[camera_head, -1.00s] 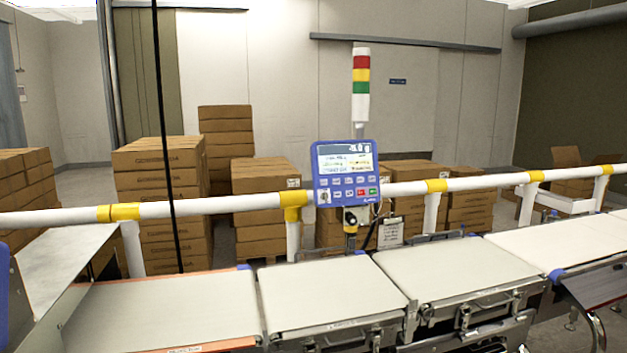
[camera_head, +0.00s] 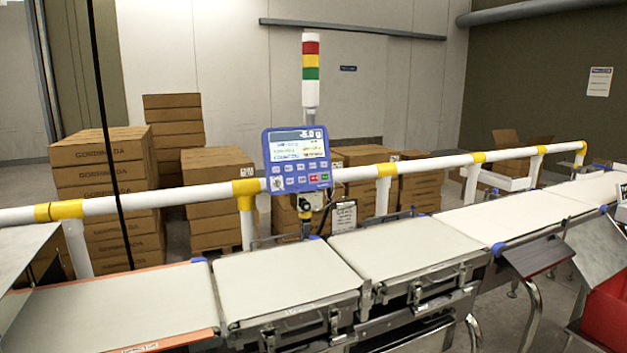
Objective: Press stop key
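The blue control panel (camera_head: 297,160) stands on a post behind the belt, in front of the white rail. It has a lit screen (camera_head: 296,147) on top and rows of small keys below. In the bottom row are a red key (camera_head: 313,178) and a green key (camera_head: 324,177), side by side; their lettering is too small to read. A grey knob or switch sits at the panel's lower left. Neither of my grippers shows in the head view, and nothing covers the panel.
Belt sections (camera_head: 285,279) run across the front. A white rail (camera_head: 420,165) with yellow joints runs behind them. A signal tower (camera_head: 311,75) rises behind the panel. Stacked cartons (camera_head: 100,190) stand beyond the rail. A red bin (camera_head: 606,312) is at the lower right.

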